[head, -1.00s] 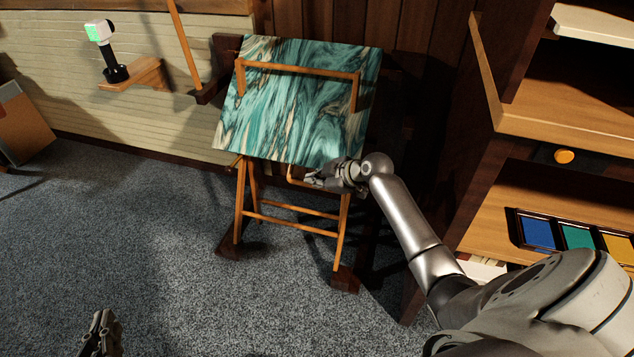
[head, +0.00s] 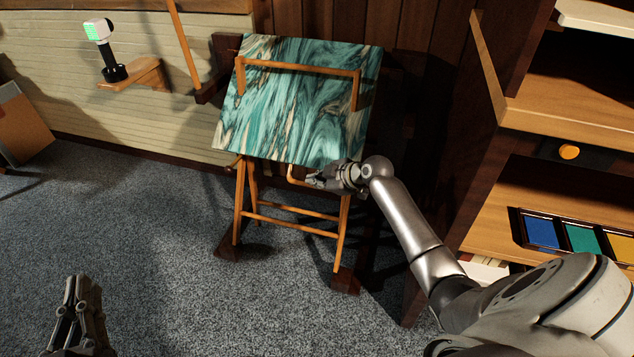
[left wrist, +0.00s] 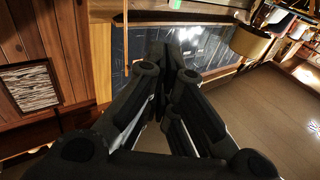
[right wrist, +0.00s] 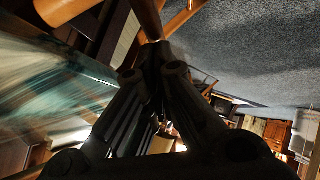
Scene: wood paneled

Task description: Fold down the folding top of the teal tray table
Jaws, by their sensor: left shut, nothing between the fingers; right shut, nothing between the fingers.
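The teal tray table (head: 290,115) stands against the wall. Its marbled top is tilted up steeply, with a wooden handle frame across its face, and its thin wooden legs (head: 239,205) rest near dark wooden feet on the carpet. My right gripper (head: 312,181) is shut and empty at the lower right edge of the top, beside a small wooden bar; whether it touches is unclear. In the right wrist view the teal top (right wrist: 50,90) fills the left side, and a wooden bar (right wrist: 148,18) lies at the fingertips. My left gripper (head: 82,282) is shut and empty, low at the left, far from the table.
A wooden shelf unit (head: 530,115) with colored trays (head: 542,232) stands at the right, close to my right arm. A small wall shelf (head: 140,74) holds a black and white device (head: 105,50) at the left. The carpet in front is clear.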

